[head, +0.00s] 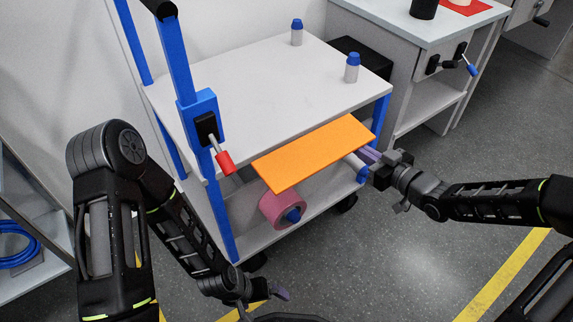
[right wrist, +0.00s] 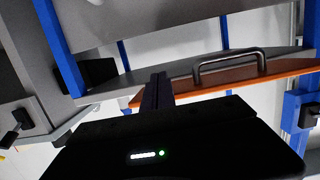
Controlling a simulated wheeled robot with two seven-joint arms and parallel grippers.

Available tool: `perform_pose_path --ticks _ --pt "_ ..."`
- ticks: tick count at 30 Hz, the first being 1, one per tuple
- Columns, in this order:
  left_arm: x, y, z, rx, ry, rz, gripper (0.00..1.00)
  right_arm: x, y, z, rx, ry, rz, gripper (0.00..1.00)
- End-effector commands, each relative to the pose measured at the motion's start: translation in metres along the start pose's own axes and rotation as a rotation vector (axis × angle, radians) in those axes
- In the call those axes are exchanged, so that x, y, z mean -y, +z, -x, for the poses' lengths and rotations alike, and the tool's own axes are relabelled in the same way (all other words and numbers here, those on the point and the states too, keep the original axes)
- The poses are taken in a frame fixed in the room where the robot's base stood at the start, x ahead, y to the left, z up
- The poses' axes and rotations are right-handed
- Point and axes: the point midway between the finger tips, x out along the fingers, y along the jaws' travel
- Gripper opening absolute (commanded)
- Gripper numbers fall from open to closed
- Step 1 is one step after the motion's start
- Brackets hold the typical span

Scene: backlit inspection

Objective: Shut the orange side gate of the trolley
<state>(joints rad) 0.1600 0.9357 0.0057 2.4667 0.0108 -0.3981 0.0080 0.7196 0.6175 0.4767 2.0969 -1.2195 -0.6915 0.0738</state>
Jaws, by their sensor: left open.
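The orange side gate (head: 313,152) is a flat panel standing out from the near side of the trolley (head: 240,95), above its lower shelf. In the right wrist view the gate (right wrist: 215,83) shows its edge and a grey bar handle (right wrist: 228,62). My right gripper (head: 369,156) is just beyond the gate's right end in the head view; whether it touches the gate is unclear. In the right wrist view its dark finger part points toward the gate, but the jaw gap is not clear. My left gripper (head: 280,291) is low at front, open and away from the gate.
A latch with a red handle (head: 224,161) sits on the trolley's blue post. A pink roll (head: 283,208) lies on the lower shelf. Two blue-capped bottles (head: 297,35) (head: 351,70) stand on the top shelf. A grey bench (head: 405,28) is behind at right. Floor at front right is clear.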

Motion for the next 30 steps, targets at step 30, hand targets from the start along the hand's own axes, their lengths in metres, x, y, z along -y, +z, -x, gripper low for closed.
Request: perform_pose_path --ticks 30 --pt "-0.007 -0.002 0.020 0.000 0.000 0.000 1.00 0.000 -0.026 0.003 -0.003 0.000 0.001 0.00"
